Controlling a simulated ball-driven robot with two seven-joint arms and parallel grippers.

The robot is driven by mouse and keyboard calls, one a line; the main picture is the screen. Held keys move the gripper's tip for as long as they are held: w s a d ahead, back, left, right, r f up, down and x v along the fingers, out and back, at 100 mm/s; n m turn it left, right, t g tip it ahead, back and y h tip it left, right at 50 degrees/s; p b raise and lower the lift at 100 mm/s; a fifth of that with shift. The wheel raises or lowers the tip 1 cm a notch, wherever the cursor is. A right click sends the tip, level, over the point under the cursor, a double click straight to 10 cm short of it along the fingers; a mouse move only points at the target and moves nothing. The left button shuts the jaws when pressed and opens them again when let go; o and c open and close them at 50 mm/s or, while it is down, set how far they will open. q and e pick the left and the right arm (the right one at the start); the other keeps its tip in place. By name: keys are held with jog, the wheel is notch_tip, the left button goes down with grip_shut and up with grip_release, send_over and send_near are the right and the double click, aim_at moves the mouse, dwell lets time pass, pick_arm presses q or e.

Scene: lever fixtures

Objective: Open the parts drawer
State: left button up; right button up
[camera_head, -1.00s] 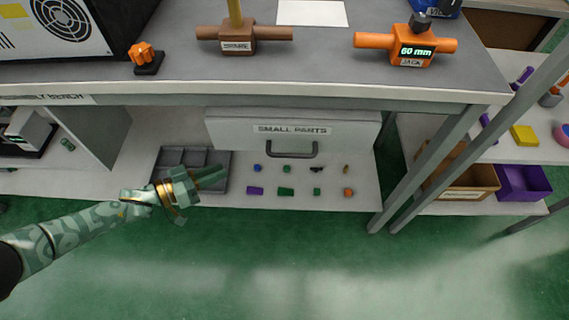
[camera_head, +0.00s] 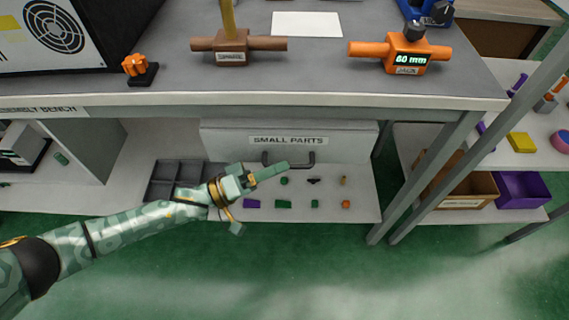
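The parts drawer (camera_head: 225,140) is a pale grey front labelled SMALL PARTS under the bench top. It looks shut. Its dark bar handle (camera_head: 312,159) hangs below the label. My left gripper (camera_head: 280,169) is in front of the handle's left part and overlaps it in the view. I cannot tell whether it touches the handle, or whether its fingers are apart. Nothing shows held in it. My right gripper is not in view.
On the lower shelf (camera_head: 365,205) are a grey compartment tray (camera_head: 165,178) and several small coloured parts. Bench legs (camera_head: 425,180) stand to the right. An orange jack (camera_head: 402,52) and a brown spare fixture (camera_head: 233,50) sit on the bench top.

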pick_arm(q)
jog(key=shift+x, duration=1.05)
grip_shut()
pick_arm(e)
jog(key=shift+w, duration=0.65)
pick_arm(q)
jog(key=shift+s, duration=0.1)
